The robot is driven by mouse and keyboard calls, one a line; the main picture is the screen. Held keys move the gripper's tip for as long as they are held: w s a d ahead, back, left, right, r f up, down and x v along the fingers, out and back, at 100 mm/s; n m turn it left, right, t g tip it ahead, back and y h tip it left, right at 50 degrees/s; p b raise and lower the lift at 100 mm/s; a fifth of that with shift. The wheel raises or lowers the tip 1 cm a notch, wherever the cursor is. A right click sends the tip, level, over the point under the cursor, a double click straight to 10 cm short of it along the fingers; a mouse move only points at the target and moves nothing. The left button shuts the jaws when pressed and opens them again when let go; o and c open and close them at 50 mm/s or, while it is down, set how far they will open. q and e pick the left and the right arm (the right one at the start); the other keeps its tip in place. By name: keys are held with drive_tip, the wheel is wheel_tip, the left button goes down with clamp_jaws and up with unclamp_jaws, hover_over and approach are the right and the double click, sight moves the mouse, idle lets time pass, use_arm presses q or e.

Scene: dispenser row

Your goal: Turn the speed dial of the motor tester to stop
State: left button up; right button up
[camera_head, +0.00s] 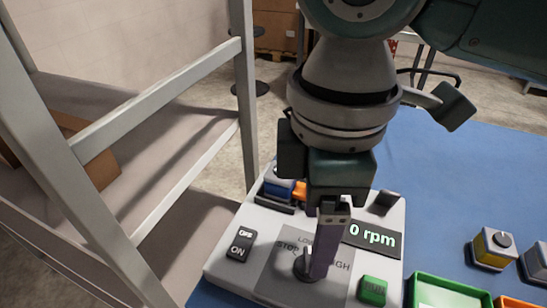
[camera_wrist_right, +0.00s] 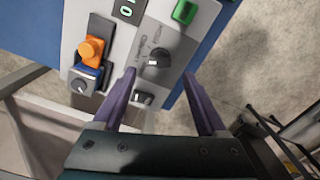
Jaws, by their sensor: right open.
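The motor tester (camera_head: 228,271) is a light grey panel on the blue bench. Its speed dial (camera_head: 302,266) is a small dark knob on a grey patch marked STOP, LOW and HIGH, partly hidden by a finger. The dial (camera_wrist_right: 158,58) also shows in the wrist view, with a pale mark on its edge; which label it points to is unclear. The display (camera_head: 372,238) reads 0 rpm. My right gripper (camera_head: 323,272) points down over the dial. In the wrist view my right gripper (camera_wrist_right: 160,73) is open, its fingertips apart on either side of the dial. My left gripper is out of view.
An ON/OFF switch (camera_head: 240,245) and a green button (camera_head: 373,290) flank the dial. An orange and blue part (camera_wrist_right: 89,55) sits in a holder on the panel. A green tray (camera_head: 470,287) and a yellow block (camera_head: 493,248) are at right. A metal rack (camera_head: 210,73) stands close at left.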

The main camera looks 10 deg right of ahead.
wheel_tip(320, 180, down, 5)
drive_tip(key=shift+f, duration=0.1)
drive_tip(key=shift+c, duration=0.2)
clamp_jaws()
idle(0.5)
